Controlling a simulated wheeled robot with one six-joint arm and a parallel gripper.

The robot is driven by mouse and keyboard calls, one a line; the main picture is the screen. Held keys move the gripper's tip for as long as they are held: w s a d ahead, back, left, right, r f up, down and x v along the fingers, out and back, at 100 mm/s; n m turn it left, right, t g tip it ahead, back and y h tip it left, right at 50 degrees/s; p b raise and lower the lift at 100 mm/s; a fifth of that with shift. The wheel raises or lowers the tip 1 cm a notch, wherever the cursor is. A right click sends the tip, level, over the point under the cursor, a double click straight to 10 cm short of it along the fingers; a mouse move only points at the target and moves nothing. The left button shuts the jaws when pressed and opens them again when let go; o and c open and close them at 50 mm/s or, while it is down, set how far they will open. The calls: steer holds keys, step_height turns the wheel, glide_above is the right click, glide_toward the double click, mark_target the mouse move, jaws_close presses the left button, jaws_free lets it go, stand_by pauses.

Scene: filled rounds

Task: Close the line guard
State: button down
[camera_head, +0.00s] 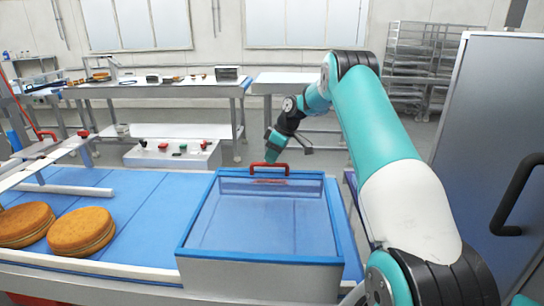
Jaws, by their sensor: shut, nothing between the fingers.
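The line guard (186,220) is a blue-framed box with clear panels and a pale front wall, over the blue conveyor belt. Its top frame looks level, and the belt shows through it. A red handle (270,166) stands on its far edge. My gripper (269,157) is shut and empty, pointing down just behind or at the handle. I cannot tell whether it touches the handle. The fingertips are small and partly hidden there.
Two round filled cakes (82,232) lie on the belt at left, beside a white rail. A control box (172,154) with coloured buttons stands behind the belt. A grey cabinet (490,130) with a black handle stands close at right. Worktables (160,90) line the back.

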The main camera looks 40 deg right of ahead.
steer(key=shift+s+f, duration=0.15)
steer(key=shift+f, duration=0.6)
steer(key=shift+a+r, duration=0.15)
steer(key=shift+r, duration=0.35)
steer(key=d+r+p, duration=0.3)
steer(key=d+r, duration=0.2)
steer(key=r, duration=0.6)
steer(key=shift+s+r+p, duration=0.35)
steer(key=shift+s+p, duration=0.05)
